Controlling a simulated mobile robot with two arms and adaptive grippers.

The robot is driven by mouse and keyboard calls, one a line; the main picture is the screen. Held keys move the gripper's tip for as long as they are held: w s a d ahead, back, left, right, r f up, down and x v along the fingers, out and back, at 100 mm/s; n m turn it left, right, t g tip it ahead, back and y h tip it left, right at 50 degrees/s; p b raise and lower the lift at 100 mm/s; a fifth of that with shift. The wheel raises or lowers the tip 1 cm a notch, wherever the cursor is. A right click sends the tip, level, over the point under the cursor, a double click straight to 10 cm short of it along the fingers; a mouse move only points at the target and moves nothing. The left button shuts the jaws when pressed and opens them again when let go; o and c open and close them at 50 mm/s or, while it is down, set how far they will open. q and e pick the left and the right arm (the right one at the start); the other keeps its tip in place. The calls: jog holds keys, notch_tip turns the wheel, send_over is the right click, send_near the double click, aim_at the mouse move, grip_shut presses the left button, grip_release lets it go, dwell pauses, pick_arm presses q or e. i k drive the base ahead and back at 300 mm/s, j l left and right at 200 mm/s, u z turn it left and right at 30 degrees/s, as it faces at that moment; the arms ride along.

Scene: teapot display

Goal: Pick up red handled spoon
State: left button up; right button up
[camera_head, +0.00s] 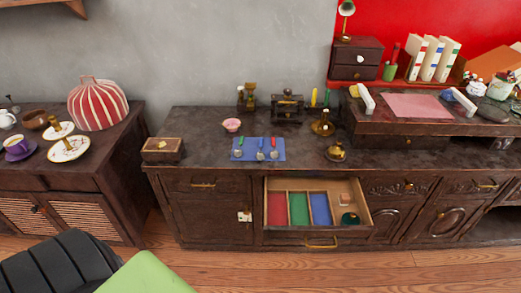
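Several small spoons lie side by side on a blue mat (250,155) on the dark cabinet top. The red-handled spoon (273,150) is the rightmost, with its red handle pointing away toward the wall. A blue-handled spoon (260,151) lies just left of it, and a green-handled spoon (238,149) lies farther left. Below the mat, an open drawer (318,241) shows red (277,208), green (298,208) and blue (320,208) compartments. Neither of my grippers is in view.
A wooden box (163,150) stands left of the mat, a pink bowl (232,125) behind it, and brass pieces (336,152) to its right. The open drawer juts out in front of the cabinet. The cabinet top around the mat is mostly clear.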

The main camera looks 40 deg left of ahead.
aim_at(275, 155)
jog(key=i+u, duration=0.15)
jog(key=u, duration=0.25)
jog(key=i+l+u, duration=0.15)
jog(key=u, duration=0.2)
jog(key=i+l+u, duration=0.1)
jog(key=u, duration=0.3)
jog(key=i+l+u, duration=0.1)
jog(key=l+u, duration=0.15)
jog(key=u, duration=0.15)
